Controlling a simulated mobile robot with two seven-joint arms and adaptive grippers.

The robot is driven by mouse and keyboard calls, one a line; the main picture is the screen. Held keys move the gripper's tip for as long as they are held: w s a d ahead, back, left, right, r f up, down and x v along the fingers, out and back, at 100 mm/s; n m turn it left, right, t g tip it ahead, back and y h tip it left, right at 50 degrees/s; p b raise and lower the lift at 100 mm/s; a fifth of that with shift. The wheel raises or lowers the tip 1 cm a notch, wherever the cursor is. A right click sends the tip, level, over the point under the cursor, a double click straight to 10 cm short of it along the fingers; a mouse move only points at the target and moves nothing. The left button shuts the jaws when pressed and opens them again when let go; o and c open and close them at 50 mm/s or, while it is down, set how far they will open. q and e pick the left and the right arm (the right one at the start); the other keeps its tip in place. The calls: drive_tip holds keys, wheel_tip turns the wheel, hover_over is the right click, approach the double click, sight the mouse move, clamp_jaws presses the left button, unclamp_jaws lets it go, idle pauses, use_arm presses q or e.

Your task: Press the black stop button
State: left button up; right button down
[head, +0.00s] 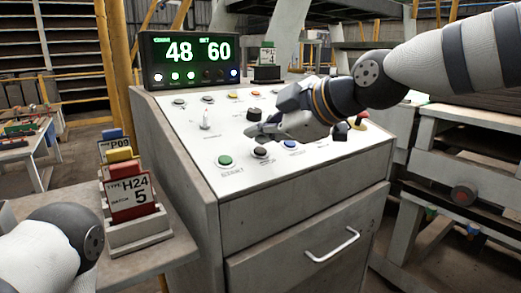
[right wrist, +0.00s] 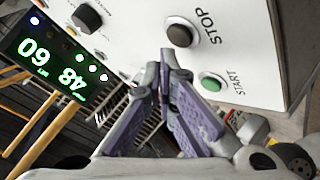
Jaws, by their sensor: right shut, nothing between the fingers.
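The black stop button (head: 261,152) sits near the front edge of the white sloped panel, just right of the green start button (head: 225,160). In the right wrist view the stop button (right wrist: 180,34) looks dark brown, in a pale ring beside the word STOP, with the green button (right wrist: 211,82) nearby. My right gripper (head: 253,136) is shut and empty, above the panel and slightly behind the stop button in the head view. Its fingertips (right wrist: 165,62) appear apart from the button in the wrist view. The exact height is unclear. My left gripper is out of view.
A blue button (head: 290,145) lies right of the stop button, and a red knob (head: 362,115) farther right. A display (head: 192,58) reading 48 and 60 stands at the panel's back left. A card holder (head: 140,229) stands on the left side table.

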sight(267, 165)
idle(0.7)
drive_tip(key=shift+w+a+f, duration=0.1)
drive_tip(key=shift+w+f, duration=0.05)
drive_tip(key=shift+f, duration=0.3)
drive_tip(key=shift+f, duration=0.4)
idle(0.5)
drive_tip(key=shift+r, duration=0.85)
drive_tip(key=shift+s+d+r, duration=0.15)
drive_tip(key=shift+s+r, duration=0.1)
drive_tip(key=shift+r, duration=0.55)
drive_tip(key=shift+s+d+r, duration=0.2)
drive_tip(key=shift+r, duration=0.6)
drive_tip(key=shift+s+d+r, duration=0.15)
drive_tip(key=shift+s+r, duration=0.1)
drive_tip(key=shift+r, duration=0.55)
